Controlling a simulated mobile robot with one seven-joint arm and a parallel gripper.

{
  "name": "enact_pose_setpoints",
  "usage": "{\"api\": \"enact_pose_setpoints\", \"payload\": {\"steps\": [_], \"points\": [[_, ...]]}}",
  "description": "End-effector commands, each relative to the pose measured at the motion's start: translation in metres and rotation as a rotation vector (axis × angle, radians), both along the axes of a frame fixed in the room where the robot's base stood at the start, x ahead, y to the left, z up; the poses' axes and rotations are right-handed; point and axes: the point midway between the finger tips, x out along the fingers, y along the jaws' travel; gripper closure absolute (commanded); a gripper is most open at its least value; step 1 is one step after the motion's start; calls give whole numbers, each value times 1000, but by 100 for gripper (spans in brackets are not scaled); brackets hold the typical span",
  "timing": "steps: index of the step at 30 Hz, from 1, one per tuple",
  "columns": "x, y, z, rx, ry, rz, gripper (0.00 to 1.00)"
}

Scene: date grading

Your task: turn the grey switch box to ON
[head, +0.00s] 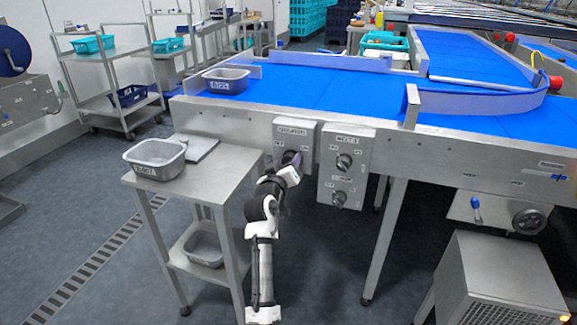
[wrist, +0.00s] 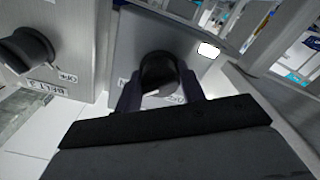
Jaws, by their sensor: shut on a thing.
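The grey switch box (head: 294,130) hangs on the side of the conveyor frame, left of a second grey box with two dark knobs. My gripper (head: 292,159) is at its lower front and hides its knob in the head view. In the wrist view the box's face (wrist: 140,40) carries a dark round knob (wrist: 160,70). My gripper's two fingers (wrist: 161,92) are shut on this knob, one on each side. Small labels lie beside the knob, partly covered by the fingers. I cannot tell which way the knob points.
The second box (head: 347,142) stands close on the right; its knob (wrist: 28,48) shows in the wrist view. A steel table (head: 222,165) with a grey tub (head: 155,158) is left of my arm. The blue conveyor belt (head: 320,88) runs above. Floor in front is clear.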

Motion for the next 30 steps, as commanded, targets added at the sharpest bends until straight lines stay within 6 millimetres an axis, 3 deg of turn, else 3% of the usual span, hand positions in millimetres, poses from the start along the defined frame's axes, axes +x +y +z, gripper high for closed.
{"api": "enact_pose_setpoints", "payload": {"steps": [9, 10, 14, 30], "points": [[0, -1, 0, 4, 0, -1, 83], [0, -1, 0, 4, 0, -1, 57], [0, 0, 0, 3, 0, -1, 40], [0, -1, 0, 1, 0, 0, 39]]}}
